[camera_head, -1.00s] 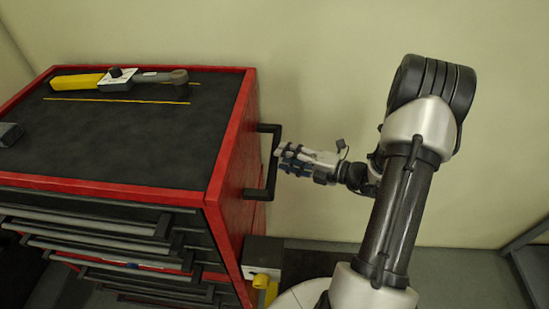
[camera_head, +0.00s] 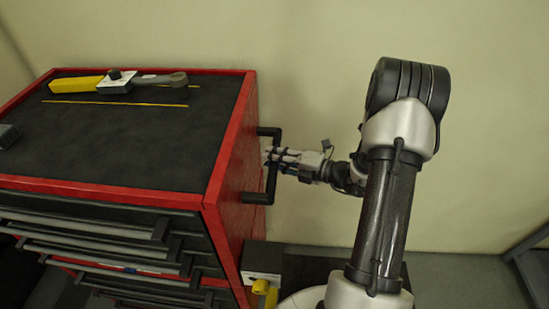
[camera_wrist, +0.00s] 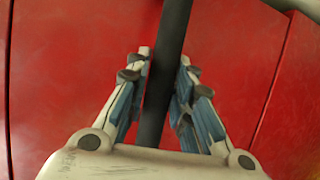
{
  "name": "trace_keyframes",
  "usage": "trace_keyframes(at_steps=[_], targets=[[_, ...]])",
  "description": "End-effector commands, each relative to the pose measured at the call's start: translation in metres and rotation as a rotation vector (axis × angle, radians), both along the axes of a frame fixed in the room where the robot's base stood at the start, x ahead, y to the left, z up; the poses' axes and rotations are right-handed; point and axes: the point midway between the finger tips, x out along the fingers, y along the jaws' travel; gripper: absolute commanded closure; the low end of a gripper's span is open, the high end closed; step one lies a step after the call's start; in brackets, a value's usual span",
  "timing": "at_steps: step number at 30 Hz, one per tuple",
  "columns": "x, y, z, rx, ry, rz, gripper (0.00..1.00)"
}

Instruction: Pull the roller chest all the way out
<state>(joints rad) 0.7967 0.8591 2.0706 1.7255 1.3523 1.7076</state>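The red roller chest (camera_head: 228,160) stands at the left in the head view, with a black top and several dark drawers in front. Its black U-shaped side handle (camera_head: 273,178) sticks out from the right side. My gripper (camera_head: 272,158) is at the handle, reaching in from the right. In the wrist view, the upright handle bar (camera_wrist: 168,70) runs between the two fingers of my gripper (camera_wrist: 165,62). The fingers are around the bar, with narrow gaps beside it, so they look open. The chest's red side panel (camera_wrist: 70,60) fills the background.
A yellow-handled tool (camera_head: 120,82) lies on the chest top. A dark box (camera_head: 9,135) sits at the top's left edge. A low block with a yellow part (camera_head: 262,262) is beside the chest's lower right. The wall is close behind; some floor (camera_head: 455,280) is clear at right.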

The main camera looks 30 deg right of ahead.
Motion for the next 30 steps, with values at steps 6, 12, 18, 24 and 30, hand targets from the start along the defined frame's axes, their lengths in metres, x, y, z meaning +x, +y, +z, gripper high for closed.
trace_keyframes(at_steps=[6,12,18,24,30], targets=[[0.000,0.000,0.000,0.000,0.000,0.000,0.95],[0.000,0.000,0.000,0.000,0.000,0.000,1.00],[0.000,0.000,0.000,0.000,0.000,0.000,1.00],[-0.002,-0.004,0.000,0.001,0.000,-0.001,1.00],[-0.016,-0.026,0.001,0.000,0.003,-0.009,1.00]])
